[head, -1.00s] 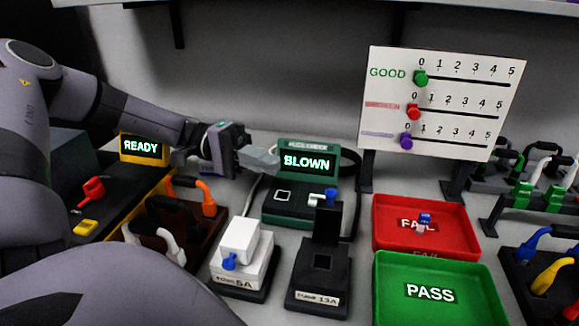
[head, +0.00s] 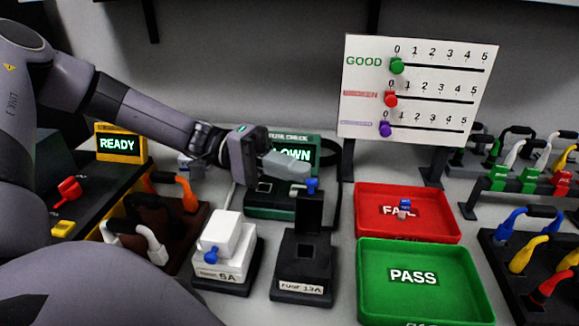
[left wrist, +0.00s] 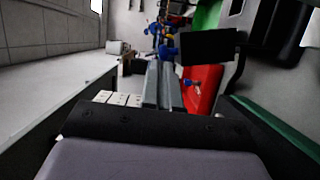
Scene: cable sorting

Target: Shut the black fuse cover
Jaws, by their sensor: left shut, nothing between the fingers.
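The black fuse box (head: 303,262), labelled 13A, stands at the front middle of the head view. Its black cover (head: 310,213) is open and stands upright at the back of the box, with a blue knob (head: 312,186) at its top. My left gripper (head: 300,170) is shut and empty, just behind and above the cover's top, in front of the checker's screen. In the left wrist view the shut fingers (left wrist: 163,88) point away over the bench. I cannot tell whether they touch the knob. My right gripper is not in view.
A green checker (head: 262,203) reading BLOWN stands behind the box. A white fuse box (head: 222,265), labelled 5A, is to its left. The red FAIL tray (head: 440,225) and green PASS tray (head: 465,290) are to the right. A slider board (head: 420,130) stands behind.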

